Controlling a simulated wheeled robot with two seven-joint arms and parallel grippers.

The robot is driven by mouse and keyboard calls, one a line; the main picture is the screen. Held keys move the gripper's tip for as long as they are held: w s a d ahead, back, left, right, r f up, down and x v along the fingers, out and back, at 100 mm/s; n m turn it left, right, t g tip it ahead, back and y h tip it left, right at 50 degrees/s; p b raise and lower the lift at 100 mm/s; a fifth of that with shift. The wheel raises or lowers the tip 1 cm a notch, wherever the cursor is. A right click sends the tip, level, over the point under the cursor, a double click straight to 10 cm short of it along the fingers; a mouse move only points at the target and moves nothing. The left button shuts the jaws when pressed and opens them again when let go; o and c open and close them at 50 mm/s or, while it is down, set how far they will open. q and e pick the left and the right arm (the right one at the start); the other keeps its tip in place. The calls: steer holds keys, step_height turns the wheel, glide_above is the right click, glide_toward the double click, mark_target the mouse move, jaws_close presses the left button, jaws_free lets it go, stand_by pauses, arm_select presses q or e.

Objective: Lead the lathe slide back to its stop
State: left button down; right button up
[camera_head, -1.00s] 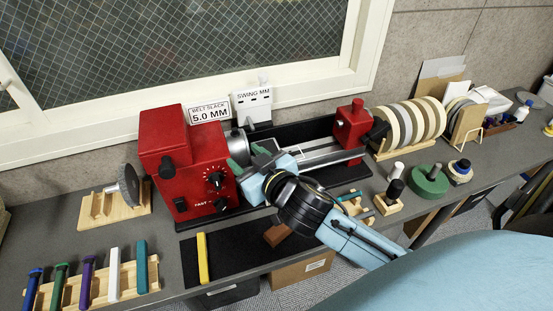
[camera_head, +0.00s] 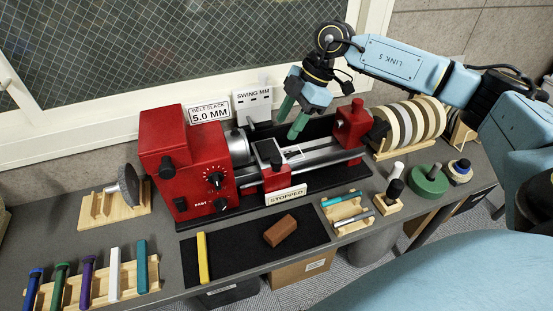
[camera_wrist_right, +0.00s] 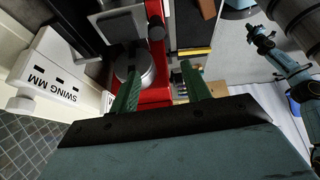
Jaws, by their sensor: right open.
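The red lathe has its headstock (camera_head: 187,165) at the left and its tailstock (camera_head: 352,125) at the right. The slide, with a dark top and a red front block (camera_head: 276,178), sits on the bed rails (camera_head: 325,158), nearer the headstock than the tailstock. My right gripper (camera_head: 289,125) is open and empty, above and behind the bed, just right of the slide and apart from it. In the right wrist view its green fingers (camera_wrist_right: 162,88) are spread, with the grey chuck (camera_wrist_right: 140,65) beyond them.
A "STOPPED" plate (camera_head: 286,195) is at the bed's front. A brown block (camera_head: 280,230) and a yellow stick (camera_head: 203,258) lie on the black mat (camera_head: 240,238). Discs in a rack (camera_head: 410,125) stand right of the tailstock. The window frame (camera_head: 170,107) is close behind.

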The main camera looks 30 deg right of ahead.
steer(key=d, duration=0.2)
glide_above(277, 158)
steer(key=d, duration=0.2)
steer(key=shift+m+h, duration=0.3)
steer(key=shift+h, duration=0.1)
steer(key=f, duration=0.6)
steer(key=shift+s+f+b, duration=0.15)
steer(key=shift+s+b, duration=0.2)
steer(key=x, duration=0.5)
steer(key=shift+f+b, duration=0.15)
steer(key=shift+b, duration=0.15)
steer(key=shift+a+f, duration=0.25)
steer(key=shift+f, duration=0.25)
arm_select(q)
steer(key=shift+a+f, duration=0.7)
